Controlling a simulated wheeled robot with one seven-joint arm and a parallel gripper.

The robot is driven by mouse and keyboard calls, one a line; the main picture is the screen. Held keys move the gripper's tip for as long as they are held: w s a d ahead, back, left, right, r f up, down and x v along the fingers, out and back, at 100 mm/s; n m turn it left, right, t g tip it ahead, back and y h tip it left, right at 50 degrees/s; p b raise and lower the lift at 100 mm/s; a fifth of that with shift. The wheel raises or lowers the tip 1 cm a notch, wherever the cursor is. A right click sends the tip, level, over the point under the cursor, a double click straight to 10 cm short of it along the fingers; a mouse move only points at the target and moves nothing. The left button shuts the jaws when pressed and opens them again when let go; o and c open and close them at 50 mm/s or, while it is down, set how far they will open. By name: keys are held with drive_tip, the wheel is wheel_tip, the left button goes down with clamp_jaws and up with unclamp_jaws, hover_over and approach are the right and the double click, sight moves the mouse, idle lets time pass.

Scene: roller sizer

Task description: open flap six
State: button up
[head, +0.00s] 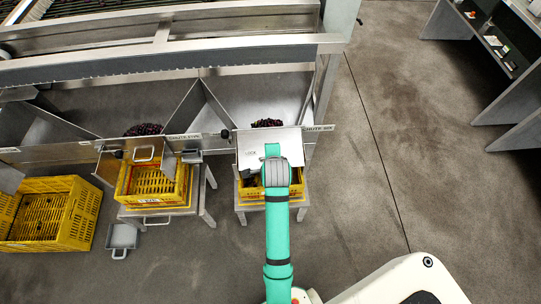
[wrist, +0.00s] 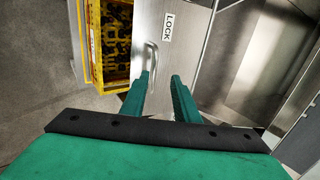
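Flap six (head: 250,140) is a grey metal plate at the front of the chute marked CHUTE SIX. It bears a LOCK label. In the wrist view the flap (wrist: 188,50) fills the middle, with its bar handle (wrist: 152,56) left of the label. My gripper (wrist: 163,76) is open, its two green fingers apart. The handle lies just past the left fingertip; I cannot tell whether they touch. In the head view my arm covers part of the flap, and the fingers and handle are hidden.
A yellow crate (head: 246,189) stands on a stand below flap six; another crate (head: 150,188) stands under chute five. Dark fruit (head: 267,123) lies behind flap six. A third crate (head: 70,220) and a grey scoop (head: 122,237) are left. The floor to the right is clear.

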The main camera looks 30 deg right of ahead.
drive_tip(key=v, duration=0.6)
drive_tip(key=shift+s, duration=0.1)
idle(0.4)
drive_tip(key=s+a+f+n+t, duration=0.4)
drive_tip(key=s+a+f+n, duration=0.1)
drive_tip(key=s+a+n, duration=0.65)
drive_tip(key=s+a+r+n+t+y, duration=0.1)
drive_tip(key=s+a+r+n+t, duration=0.1)
drive_tip(key=s+a+r+n, duration=0.3)
drive_tip(key=s+a+r+n+t+y, duration=0.2)
drive_tip(key=s+a+r+n, duration=0.3)
drive_tip(key=s, duration=0.6)
drive_tip(key=shift+r+n, duration=0.55)
drive_tip(key=shift+r, duration=0.35)
drive_tip(key=shift+s, duration=0.1)
idle(0.3)
